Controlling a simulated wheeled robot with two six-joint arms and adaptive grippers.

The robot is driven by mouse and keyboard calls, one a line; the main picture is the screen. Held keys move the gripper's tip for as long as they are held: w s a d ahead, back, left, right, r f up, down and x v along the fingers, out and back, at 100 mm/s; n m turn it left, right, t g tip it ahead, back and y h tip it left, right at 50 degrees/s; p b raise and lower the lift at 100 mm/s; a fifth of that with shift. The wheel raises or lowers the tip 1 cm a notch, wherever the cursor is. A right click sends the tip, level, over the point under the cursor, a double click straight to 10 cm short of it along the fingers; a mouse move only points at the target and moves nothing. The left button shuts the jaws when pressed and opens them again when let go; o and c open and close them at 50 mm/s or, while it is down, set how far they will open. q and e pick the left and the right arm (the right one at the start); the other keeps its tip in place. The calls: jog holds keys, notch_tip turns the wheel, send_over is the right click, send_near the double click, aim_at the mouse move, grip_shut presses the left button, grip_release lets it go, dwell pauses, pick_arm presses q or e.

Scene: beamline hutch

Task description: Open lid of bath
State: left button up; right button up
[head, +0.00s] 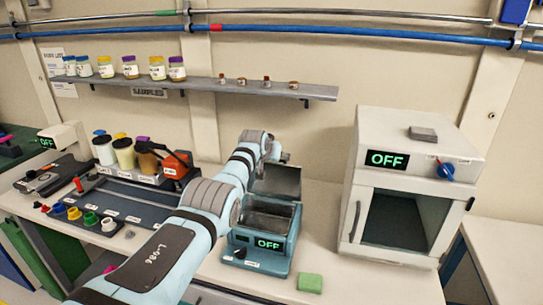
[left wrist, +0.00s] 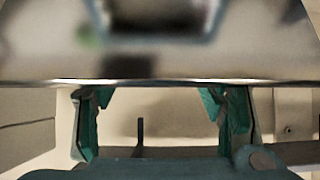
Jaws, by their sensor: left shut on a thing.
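The bath (head: 262,262) is a teal box with a green OFF display, standing on the bench in the middle of the head view. Its grey metal lid (head: 280,181) is raised at the back, and the dark inside of the bath shows. My left gripper (head: 274,152) is at the top of the lid, mostly hidden by my arm. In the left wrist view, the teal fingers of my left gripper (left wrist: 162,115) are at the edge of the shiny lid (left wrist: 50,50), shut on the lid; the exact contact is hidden. My right gripper is out of view.
A white oven-like cabinet (head: 410,190) with an OFF display stands right of the bath. A green block (head: 310,283) lies in front of the bath. A wall shelf (head: 225,86) with jars is above. Bottles (head: 124,155) and a labelled rack (head: 130,200) are at left.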

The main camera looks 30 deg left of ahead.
pick_arm(q)
jog(key=shift+s+d+f, duration=0.1)
jog(key=shift+d+f, duration=0.2)
jog(key=shift+f, duration=0.4)
jog(key=o, duration=1.4)
jog(key=shift+o, duration=1.3)
jog(key=shift+w+d, duration=0.15)
jog(key=shift+w, duration=0.05)
jog(key=shift+r+v, duration=0.2)
jog(key=shift+v, duration=3.05)
